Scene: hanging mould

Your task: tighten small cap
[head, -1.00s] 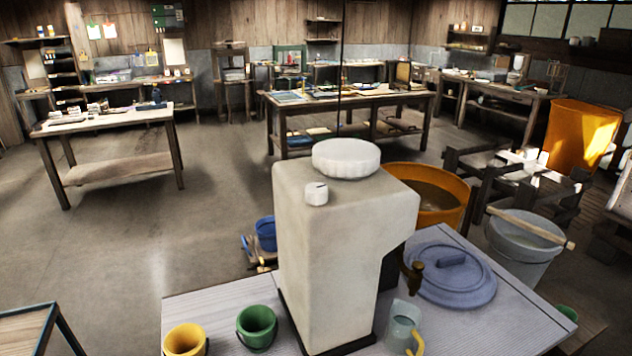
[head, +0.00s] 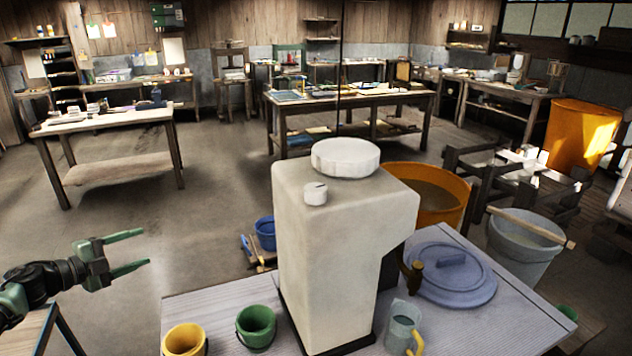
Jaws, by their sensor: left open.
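A small white cap (head: 316,193) sits on the top front left part of a tall cream dispenser (head: 330,260). A large white ribbed lid (head: 345,157) sits behind it on the same top. The dispenser stands on a pale table and has a brown tap (head: 413,277) at its right side. My left gripper (head: 135,251) is at the left of the head view, open and empty, with green fingers pointing right. It is well to the left of the dispenser and apart from it. My right gripper is not in view.
The pale table (head: 500,315) also holds a yellow bucket (head: 185,341), a green bucket (head: 256,328), a clear jug (head: 401,328) and a blue-grey round lid (head: 455,275). An orange tub (head: 437,205) stands behind.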

